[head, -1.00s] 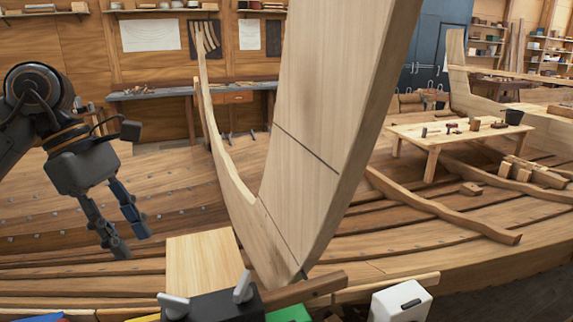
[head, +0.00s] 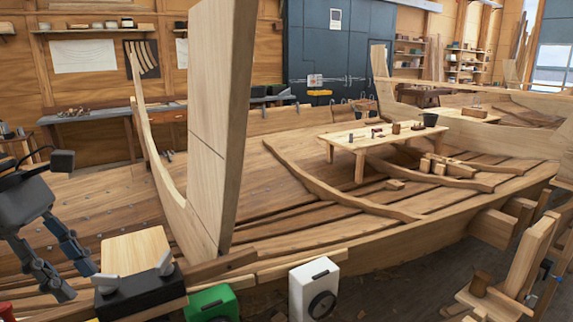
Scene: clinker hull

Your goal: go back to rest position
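My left gripper (head: 76,280) is at the lower left of the head view, pointing down. Its two dark fingers with blue-grey links stand apart with nothing between them, so it is open and empty. It is left of a light wooden board (head: 136,250) and a black box with two grey levers (head: 140,290). Whether it touches anything below cannot be told. My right gripper is out of view.
A tall pale stem timber (head: 215,110) rises from the clinker hull (head: 380,245). A green box (head: 212,303) and a white box (head: 315,290) sit in front. A low table with tools (head: 350,140) stands inside the hull. Wooden stands (head: 520,265) are at right.

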